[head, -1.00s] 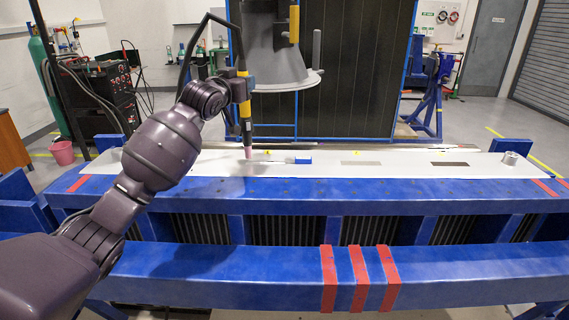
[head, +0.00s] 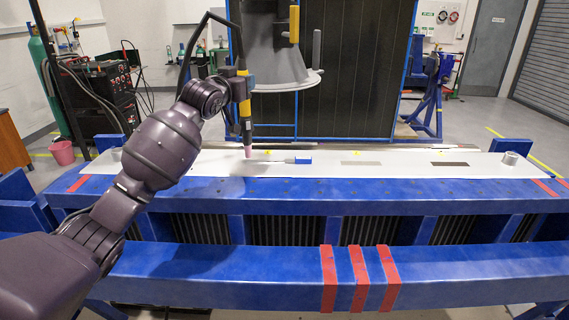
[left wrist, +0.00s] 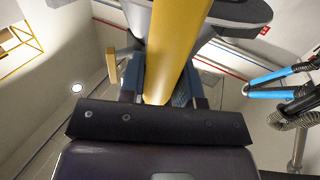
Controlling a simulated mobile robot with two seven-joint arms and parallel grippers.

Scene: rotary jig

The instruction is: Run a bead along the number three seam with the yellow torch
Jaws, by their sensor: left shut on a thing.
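My left gripper (head: 241,86) is shut on the yellow torch (head: 246,108), above the left part of the white plate (head: 400,166). The torch has a yellow and black body and a pinkish nozzle (head: 249,152) pointing down. The nozzle tip is at or just above the plate; I cannot tell if it touches. In the left wrist view the yellow torch body (left wrist: 168,45) stands between my gripper fingers. Small yellow tags sit along the plate's back edge, including one (head: 267,151) right of the nozzle. Their numbers are too small to read. My right gripper is out of view.
A blue-handled tool (head: 302,160) lies on the plate right of the nozzle. A metal cylinder (head: 510,158) stands at the plate's right end. The blue jig beam (head: 450,272) with red stripes runs across the front. A grey cone-shaped fixture (head: 272,60) hangs behind the torch.

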